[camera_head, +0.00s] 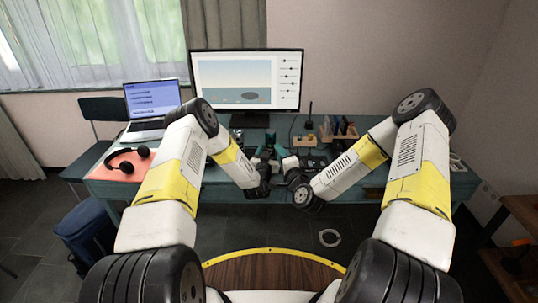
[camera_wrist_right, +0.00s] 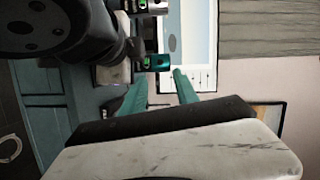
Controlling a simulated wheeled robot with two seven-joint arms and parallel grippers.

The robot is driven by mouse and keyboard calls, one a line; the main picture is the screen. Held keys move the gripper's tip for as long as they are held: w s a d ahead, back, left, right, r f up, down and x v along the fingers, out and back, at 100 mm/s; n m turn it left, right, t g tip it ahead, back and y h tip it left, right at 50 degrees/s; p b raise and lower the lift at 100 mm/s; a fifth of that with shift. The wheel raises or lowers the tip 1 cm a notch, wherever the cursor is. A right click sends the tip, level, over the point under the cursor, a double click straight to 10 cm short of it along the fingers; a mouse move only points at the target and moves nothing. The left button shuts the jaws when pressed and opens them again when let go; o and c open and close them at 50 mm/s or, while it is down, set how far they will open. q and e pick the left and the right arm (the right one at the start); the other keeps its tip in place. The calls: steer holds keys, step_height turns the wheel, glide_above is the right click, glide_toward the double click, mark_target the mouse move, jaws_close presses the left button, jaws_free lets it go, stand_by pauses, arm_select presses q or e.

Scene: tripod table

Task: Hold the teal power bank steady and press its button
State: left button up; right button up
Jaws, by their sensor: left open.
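A small teal block, which looks like the power bank (camera_wrist_right: 160,62), shows in the right wrist view just beyond my right gripper's fingertips. Its button is too small to make out. My right gripper (camera_wrist_right: 160,76) has two green fingers spread apart with nothing visible between them. In the head view my left gripper (camera_head: 262,158) and right gripper (camera_head: 281,155) are close together over the middle of the desk, in front of the monitor. The left one is open. Whether it touches the power bank cannot be told, as the arms crowd the spot.
The teal desk (camera_head: 222,176) carries a monitor (camera_head: 250,80), a laptop (camera_head: 150,104), headphones (camera_head: 128,156) on a pink mat, and a wooden organiser (camera_head: 338,134) right of the grippers. A round wooden table edge (camera_head: 275,272) is nearest to me.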

arm_select(q)
steer(key=shift+w, duration=0.15)
jaws_close()
arm_select(e)
jaws_close()
stand_by(1.7)
